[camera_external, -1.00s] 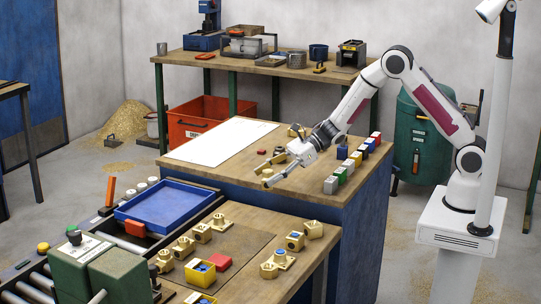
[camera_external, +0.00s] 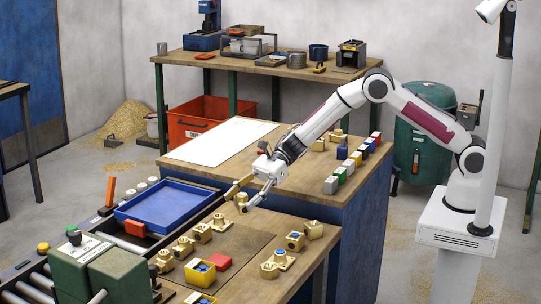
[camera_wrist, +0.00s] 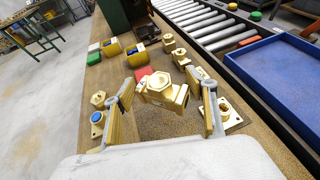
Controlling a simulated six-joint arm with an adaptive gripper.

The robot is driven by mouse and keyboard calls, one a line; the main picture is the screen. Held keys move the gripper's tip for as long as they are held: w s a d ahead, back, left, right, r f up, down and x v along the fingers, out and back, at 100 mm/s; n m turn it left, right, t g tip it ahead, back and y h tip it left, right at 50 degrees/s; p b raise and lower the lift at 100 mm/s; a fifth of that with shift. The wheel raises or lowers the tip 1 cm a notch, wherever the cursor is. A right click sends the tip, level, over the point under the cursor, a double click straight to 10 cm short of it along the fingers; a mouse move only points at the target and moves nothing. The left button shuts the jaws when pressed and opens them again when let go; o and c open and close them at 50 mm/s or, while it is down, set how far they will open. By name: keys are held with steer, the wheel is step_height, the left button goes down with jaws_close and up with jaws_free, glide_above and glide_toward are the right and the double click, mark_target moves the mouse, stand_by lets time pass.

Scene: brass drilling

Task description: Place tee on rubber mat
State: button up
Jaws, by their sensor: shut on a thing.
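My gripper (camera_external: 239,199) is over the front bench, and its two fingers show on either side in the wrist view (camera_wrist: 160,84). It is shut on a brass tee (camera_wrist: 158,91), which has a hex top and an open round end. In the external view the tee (camera_external: 242,197) is small and partly hidden by the fingers. The dark rubber mat (camera_external: 249,243) lies flat on the front bench, below and in front of the gripper. The tee appears held above the bench surface; the exact gap is hard to tell.
Several brass fittings (camera_external: 202,233) stand left of the mat; others (camera_external: 294,241) stand to its right. A blue tray (camera_external: 168,212) lies left. The mat's middle looks clear.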

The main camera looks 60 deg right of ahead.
steer(key=shift+c, duration=0.2)
glide_above(243, 238)
steer(key=shift+a+f, duration=0.1)
steer(key=shift+f, duration=2.9)
steer(key=shift+f, duration=1.9)
steer(key=shift+f, duration=0.15)
steer(key=o, duration=1.6)
